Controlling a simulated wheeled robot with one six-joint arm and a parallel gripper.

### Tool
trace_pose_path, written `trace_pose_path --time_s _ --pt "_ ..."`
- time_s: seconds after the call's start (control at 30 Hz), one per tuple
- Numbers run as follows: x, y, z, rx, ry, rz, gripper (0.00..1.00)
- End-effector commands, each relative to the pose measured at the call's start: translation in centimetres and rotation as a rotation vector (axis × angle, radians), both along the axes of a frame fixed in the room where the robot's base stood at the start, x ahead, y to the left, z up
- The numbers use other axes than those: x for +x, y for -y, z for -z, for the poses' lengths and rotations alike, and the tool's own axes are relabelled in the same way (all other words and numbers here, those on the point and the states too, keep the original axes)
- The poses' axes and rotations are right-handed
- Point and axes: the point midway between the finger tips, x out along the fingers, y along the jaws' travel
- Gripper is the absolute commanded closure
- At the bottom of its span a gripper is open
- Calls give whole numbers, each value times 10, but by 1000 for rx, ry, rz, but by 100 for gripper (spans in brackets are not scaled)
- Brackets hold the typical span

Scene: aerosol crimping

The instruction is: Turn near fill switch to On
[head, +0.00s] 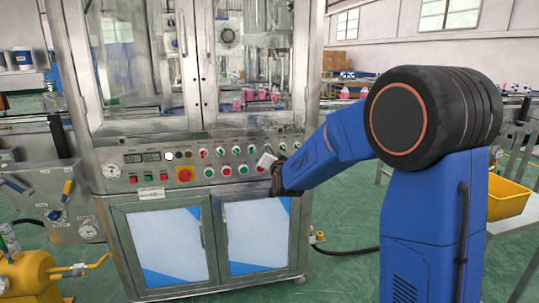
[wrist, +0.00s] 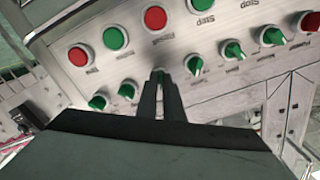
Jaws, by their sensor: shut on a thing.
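The control panel has a row of green-knobbed rotary switches; in the wrist view one (wrist: 194,65) is just right of my gripper (wrist: 161,76) and another (wrist: 127,90) is just left. My gripper's fingers are shut at a place in this row, on a switch mostly hidden between the fingertips. Its knob position cannot be seen. The labels are upside down and blurred, so I cannot read which is the near fill switch. In the head view my gripper (head: 264,163) is at the right part of the panel, its fingertips hardly visible.
Red (wrist: 155,19) and green (wrist: 115,39) push buttons line the panel beside the switches. A red emergency button (head: 184,174) is at panel left. Glazed doors (head: 240,60) are above, cabinet doors (head: 256,235) below. A yellow bin (head: 508,198) stands at right.

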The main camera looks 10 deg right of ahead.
Motion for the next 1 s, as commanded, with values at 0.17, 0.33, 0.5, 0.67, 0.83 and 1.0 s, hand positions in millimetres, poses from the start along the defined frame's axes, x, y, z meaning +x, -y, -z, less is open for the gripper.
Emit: trace_pose_path --time_s 0.17,0.33,0.5,0.67,0.83,1.0 --pt "0 0 1 0 -1 0 74" --pt "0 0 0 0 -1 1 74" --pt "-4 0 0 0 0 0 74" --pt "-22 0 -1 0 0 0 74" --pt "-54 0 -1 0 1 0 74" --pt "-87 0 0 0 0 0 74"
